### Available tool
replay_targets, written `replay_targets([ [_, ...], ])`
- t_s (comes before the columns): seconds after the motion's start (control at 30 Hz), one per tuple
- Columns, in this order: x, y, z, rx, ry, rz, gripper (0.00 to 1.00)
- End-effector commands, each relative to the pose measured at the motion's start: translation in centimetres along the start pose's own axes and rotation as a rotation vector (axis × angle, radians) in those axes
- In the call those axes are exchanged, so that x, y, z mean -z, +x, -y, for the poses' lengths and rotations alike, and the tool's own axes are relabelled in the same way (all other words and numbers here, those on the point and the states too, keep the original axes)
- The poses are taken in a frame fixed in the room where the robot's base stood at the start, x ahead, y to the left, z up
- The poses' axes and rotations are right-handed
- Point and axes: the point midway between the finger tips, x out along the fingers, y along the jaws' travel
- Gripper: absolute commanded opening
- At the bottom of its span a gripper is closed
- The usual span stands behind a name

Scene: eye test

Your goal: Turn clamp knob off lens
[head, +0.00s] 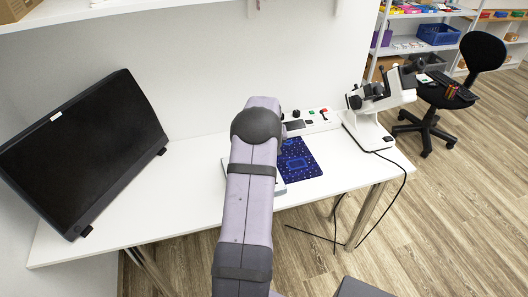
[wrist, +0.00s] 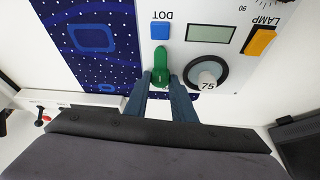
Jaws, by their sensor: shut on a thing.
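In the wrist view, a green clamp knob (wrist: 161,56) stands on a white instrument panel (wrist: 225,13), long side running up and down the picture. My gripper (wrist: 160,78) is shut on its lower part, one dark blue finger on each side. Just right of it is a round, dark-ringed part (wrist: 222,71), probably the lens, with a white piece marked 75 (wrist: 208,80) over it. A narrow gap shows between the knob and the ring; my right finger hides part of it.
The panel bears a blue DOT button (wrist: 160,30), a display (wrist: 211,34) and an orange LAMP switch (wrist: 260,42). A dark blue patterned mat (head: 303,168) lies in front. A white microscope-like device (head: 370,125) stands right, a black monitor (head: 80,145) left on the white table (head: 150,215).

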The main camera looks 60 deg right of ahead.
Motion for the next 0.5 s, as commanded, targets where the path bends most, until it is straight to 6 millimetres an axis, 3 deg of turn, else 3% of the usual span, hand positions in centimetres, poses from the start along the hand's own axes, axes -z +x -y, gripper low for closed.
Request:
replay_targets([
  [0.3, 0.01, -0.03, -0.03, -0.001, -0.006, 0.000, 0.01],
  [0.33, 0.00, -0.03, -0.03, -0.001, -0.006, 0.001, 0.30],
  [0.37, 0.00, -0.03, -0.03, -0.001, -0.006, 0.001, 0.37],
  [0.4, 0.00, -0.02, -0.02, -0.001, -0.006, 0.001, 0.42],
  [0.5, -0.01, -0.02, -0.02, -0.001, -0.005, 0.001, 0.42],
])
